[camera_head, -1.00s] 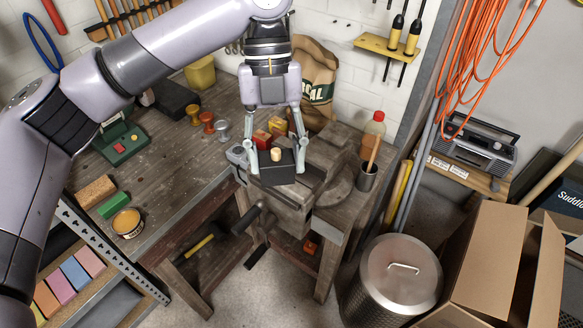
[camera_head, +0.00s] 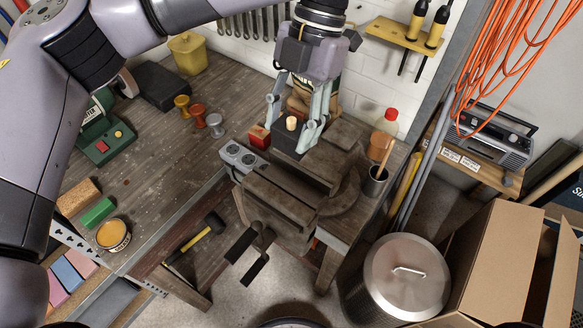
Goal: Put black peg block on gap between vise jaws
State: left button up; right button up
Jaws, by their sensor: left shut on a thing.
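The black peg block (camera_head: 288,142) is a dark block with a light wooden peg on top. My left gripper (camera_head: 295,136) is shut on it, one finger on each side. It is held above the back part of the vise, behind the front jaw; the height above the vise is hard to tell. The vise (camera_head: 278,200) is a dark, worn metal one at the bench's right corner, its handle hanging in front. The gap between its jaws shows as a dark strip and is partly hard to make out. My right gripper is not in view.
A red block (camera_head: 259,136) and a grey device with round knobs (camera_head: 242,157) are just left of the vise. A bottle (camera_head: 386,124) and a metal cup (camera_head: 376,181) stand to its right. Coloured knobs (camera_head: 198,117) stand on the wooden bench (camera_head: 160,165). A lidded bin (camera_head: 405,275) is below right.

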pick_arm(q)
jog(key=f, duration=0.6)
jog(key=w+f+p, duration=0.1)
jog(key=f, duration=0.2)
jog(key=shift+w+f, duration=0.1)
jog(key=shift+f, duration=0.15)
notch_tip(320, 180, down, 3)
jog(key=shift+f+p, duration=0.15)
jog(key=shift+p, duration=0.3)
jog(key=shift+f, duration=0.4)
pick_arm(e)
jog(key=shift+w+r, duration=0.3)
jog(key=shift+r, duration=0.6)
pick_arm(q)
jog(key=o, duration=1.2)
